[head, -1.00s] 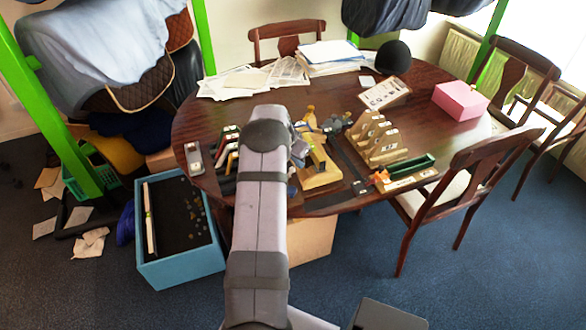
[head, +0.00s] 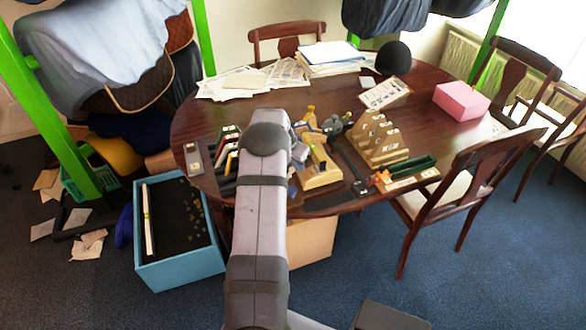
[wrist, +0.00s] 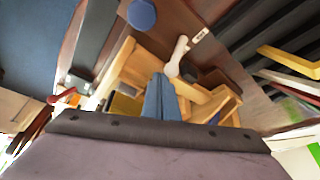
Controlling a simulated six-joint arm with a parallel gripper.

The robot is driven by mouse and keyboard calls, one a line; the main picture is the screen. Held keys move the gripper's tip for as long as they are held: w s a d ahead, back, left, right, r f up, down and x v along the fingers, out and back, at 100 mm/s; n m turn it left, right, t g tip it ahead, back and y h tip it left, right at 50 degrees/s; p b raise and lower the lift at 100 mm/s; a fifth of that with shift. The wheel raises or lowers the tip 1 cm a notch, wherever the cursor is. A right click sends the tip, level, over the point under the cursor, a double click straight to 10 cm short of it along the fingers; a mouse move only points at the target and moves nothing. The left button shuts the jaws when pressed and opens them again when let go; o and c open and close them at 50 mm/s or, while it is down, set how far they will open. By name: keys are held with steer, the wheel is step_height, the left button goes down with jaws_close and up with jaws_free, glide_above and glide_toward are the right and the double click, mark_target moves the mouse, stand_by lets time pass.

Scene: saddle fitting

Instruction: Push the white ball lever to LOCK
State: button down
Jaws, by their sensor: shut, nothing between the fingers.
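The white ball lever (wrist: 178,58) shows in the wrist view, standing on a light wooden fixture (wrist: 128,70). A small white tag (wrist: 200,35) with dark marking is close to its upper end; I cannot read it. My gripper (wrist: 160,88) is shut and empty, its blue fingertips just left of the lever's lower end. I cannot tell whether they touch. In the head view the wooden fixture (head: 320,178) sits near the table's front edge, and the lever cannot be made out there. My arm hides part of that area.
Dark slotted racks (wrist: 270,35) lie right of the fixture in the wrist view. In the head view a stepped wooden rack (head: 378,140) and a green tray (head: 408,168) stand to its right. Papers, a black helmet (head: 393,57) and a pink box (head: 461,101) are farther back.

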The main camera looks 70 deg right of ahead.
steer(key=shift+r, duration=0.25)
stand_by(0.3)
steer(key=shift+w+a+b, duration=0.3)
steer(key=shift+w+a, duration=0.15)
steer(key=shift+a, duration=0.05)
stand_by(0.4)
steer(key=shift+w+a+f, duration=0.25)
steer(key=shift+w+a, duration=0.1)
steer(key=shift+a, duration=0.25)
steer(key=shift+w+a+b, duration=0.15)
steer(key=shift+w+b, duration=0.05)
steer(key=shift+b, duration=0.1)
steer(key=shift+w, duration=0.2)
steer(key=shift+r, duration=0.15)
steer(key=shift+s+d, duration=0.5)
